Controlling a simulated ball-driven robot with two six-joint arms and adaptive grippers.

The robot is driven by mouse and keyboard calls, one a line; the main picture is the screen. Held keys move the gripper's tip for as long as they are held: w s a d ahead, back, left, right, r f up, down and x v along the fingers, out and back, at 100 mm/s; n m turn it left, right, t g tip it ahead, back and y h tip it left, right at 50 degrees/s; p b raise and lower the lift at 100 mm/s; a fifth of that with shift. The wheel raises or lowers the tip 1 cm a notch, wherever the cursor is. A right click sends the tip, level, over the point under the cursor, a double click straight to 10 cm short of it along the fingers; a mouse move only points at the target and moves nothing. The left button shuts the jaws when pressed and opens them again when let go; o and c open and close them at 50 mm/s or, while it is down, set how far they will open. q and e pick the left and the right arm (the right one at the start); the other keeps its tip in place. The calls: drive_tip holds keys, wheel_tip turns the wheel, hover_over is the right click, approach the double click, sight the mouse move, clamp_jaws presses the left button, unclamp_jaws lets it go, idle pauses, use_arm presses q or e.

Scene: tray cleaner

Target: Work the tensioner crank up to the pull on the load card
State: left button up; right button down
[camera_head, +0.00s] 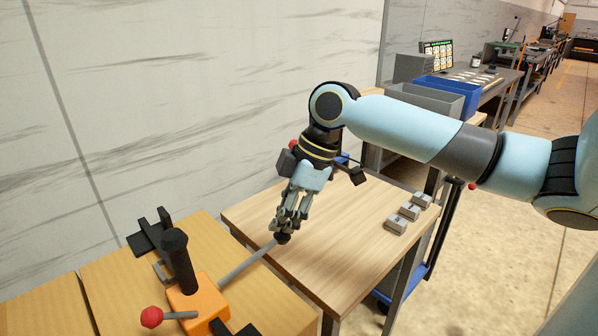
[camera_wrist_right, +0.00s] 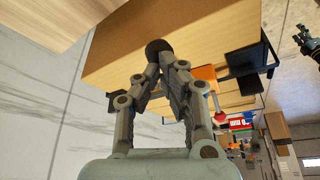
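The tensioner has an orange body (camera_head: 197,301) at the lower left, with a tall black post (camera_head: 178,262) on it. A red ball (camera_head: 151,317) sits on a short grey rod at its left. The grey crank arm (camera_head: 247,262) runs from the body up and right to a black knob (camera_head: 283,239). My right gripper (camera_head: 288,222) points down and its fingers close around this knob. In the right wrist view, the fingertips (camera_wrist_right: 166,66) converge at the dark knob (camera_wrist_right: 158,47), with the orange body (camera_wrist_right: 205,73) to the right. No load card can be made out.
A light wooden table (camera_head: 335,255) lies under and beyond my right gripper, with several small grey blocks (camera_head: 396,224) at its right side. A marble-patterned wall (camera_head: 180,100) stands behind. Blue (camera_head: 447,91) and grey bins (camera_head: 425,100) stand farther back.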

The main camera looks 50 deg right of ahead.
drive_tip(key=shift+f, duration=0.1)
drive_tip(key=shift+f, duration=0.1)
drive_tip(key=r+p, duration=0.2)
drive_tip(key=a+r+p, duration=0.1)
drive_tip(key=r+p, duration=0.3)
drive_tip(key=shift+w+a+r, duration=0.25)
drive_tip(key=shift+a+r, duration=0.05)
idle(0.5)
drive_tip(key=shift+s+f, duration=0.1)
idle(0.9)
